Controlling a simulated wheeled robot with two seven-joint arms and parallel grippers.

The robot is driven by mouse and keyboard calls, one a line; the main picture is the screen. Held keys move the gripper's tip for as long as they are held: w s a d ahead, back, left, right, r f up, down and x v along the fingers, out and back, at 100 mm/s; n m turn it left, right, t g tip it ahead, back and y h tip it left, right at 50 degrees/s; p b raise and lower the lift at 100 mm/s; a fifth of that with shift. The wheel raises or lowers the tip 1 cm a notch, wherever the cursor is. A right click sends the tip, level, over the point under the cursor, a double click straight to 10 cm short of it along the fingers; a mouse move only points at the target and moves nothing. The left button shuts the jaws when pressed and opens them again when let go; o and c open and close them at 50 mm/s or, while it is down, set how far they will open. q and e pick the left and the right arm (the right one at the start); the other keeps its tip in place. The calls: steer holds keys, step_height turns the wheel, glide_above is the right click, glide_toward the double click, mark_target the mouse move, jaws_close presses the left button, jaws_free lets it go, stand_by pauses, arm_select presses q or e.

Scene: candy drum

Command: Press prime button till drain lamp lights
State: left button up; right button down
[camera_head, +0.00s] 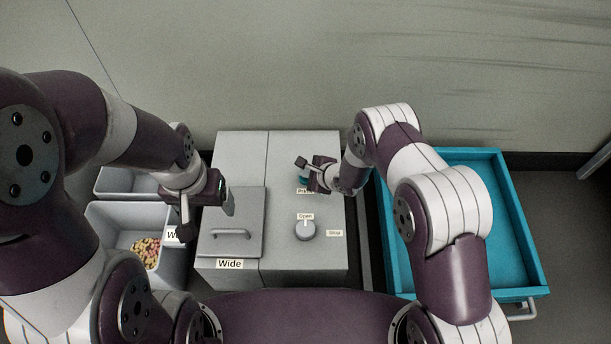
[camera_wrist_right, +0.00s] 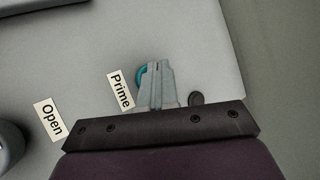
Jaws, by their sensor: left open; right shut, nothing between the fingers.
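The teal prime button (camera_wrist_right: 138,76) is on the grey machine's top in the right wrist view, beside the "Prime" label (camera_wrist_right: 121,90). My right gripper (camera_wrist_right: 158,66) is shut and empty, with its fingertips over the button and hiding most of it. I cannot tell whether they touch it. In the head view the button (camera_head: 303,178) shows as a small teal patch by my right gripper. A small dark round piece (camera_wrist_right: 196,98), unlit, sits right of the fingers; I cannot tell if it is the drain lamp. My left gripper (camera_head: 229,203) is open near the hinged lid.
A grey bin (camera_head: 102,222) with candies stands left. An open teal drawer or tray (camera_head: 520,240) lies to the right.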

steer(key=shift+f, duration=0.35)
stand_by(0.5)
steer(key=shift+r+p, duration=0.8)
steer(key=shift+r, duration=0.15)
step_height(320, 180, up, 5)
steer(key=p, duration=0.5)
steer(key=shift+r, duration=0.1)
